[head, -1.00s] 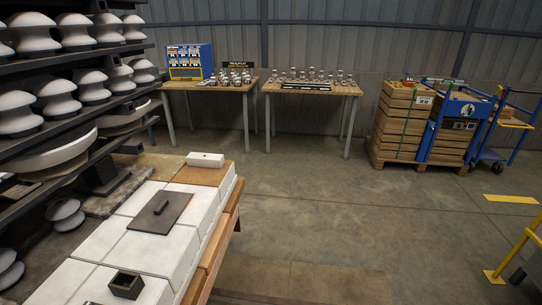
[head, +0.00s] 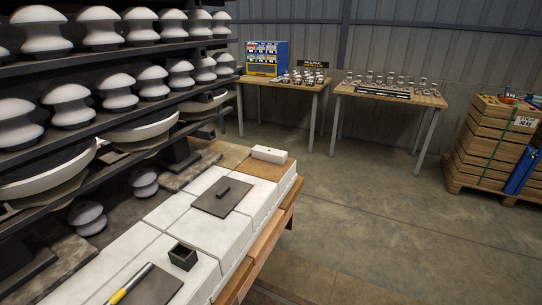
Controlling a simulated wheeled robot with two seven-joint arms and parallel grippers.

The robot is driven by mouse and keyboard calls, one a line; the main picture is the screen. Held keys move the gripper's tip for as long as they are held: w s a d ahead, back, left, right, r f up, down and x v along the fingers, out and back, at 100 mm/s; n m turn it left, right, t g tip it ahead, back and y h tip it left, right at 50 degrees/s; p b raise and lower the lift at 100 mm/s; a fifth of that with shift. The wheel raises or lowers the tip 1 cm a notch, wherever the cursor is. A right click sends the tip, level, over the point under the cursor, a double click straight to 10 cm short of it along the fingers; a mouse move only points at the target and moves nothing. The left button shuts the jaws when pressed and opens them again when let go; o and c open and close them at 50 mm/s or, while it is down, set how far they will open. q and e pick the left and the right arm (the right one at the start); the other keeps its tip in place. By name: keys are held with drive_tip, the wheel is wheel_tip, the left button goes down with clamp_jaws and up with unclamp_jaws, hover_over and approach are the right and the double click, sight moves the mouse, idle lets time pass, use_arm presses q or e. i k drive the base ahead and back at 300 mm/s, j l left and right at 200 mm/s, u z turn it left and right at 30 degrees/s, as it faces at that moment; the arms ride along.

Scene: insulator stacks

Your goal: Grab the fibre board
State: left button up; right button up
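A thin dark brown board (head: 208,203) with a small dark bar-shaped handle (head: 223,193) on top lies flat on the white blocks of the bench in the head view. It looks like the fibre board, though I cannot tell its material. Another dark flat piece (head: 160,290) lies at the bottom edge, partly cut off, with a yellow and grey tool (head: 130,283) beside or on it. Neither of my grippers is in view, and nothing touches the brown board.
A small open black box (head: 183,257) and a white block (head: 269,154) sit on the bench (head: 202,240). Shelves (head: 112,53) of white insulators stand on the left. Two tables (head: 388,97) and wooden crates (head: 490,150) stand behind. The floor (head: 370,210) on the right is clear.

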sight(261, 152)
drive_tip(key=i+l+u, duration=0.2)
drive_tip(key=i+l, duration=0.65)
drive_tip(key=l, duration=0.1)
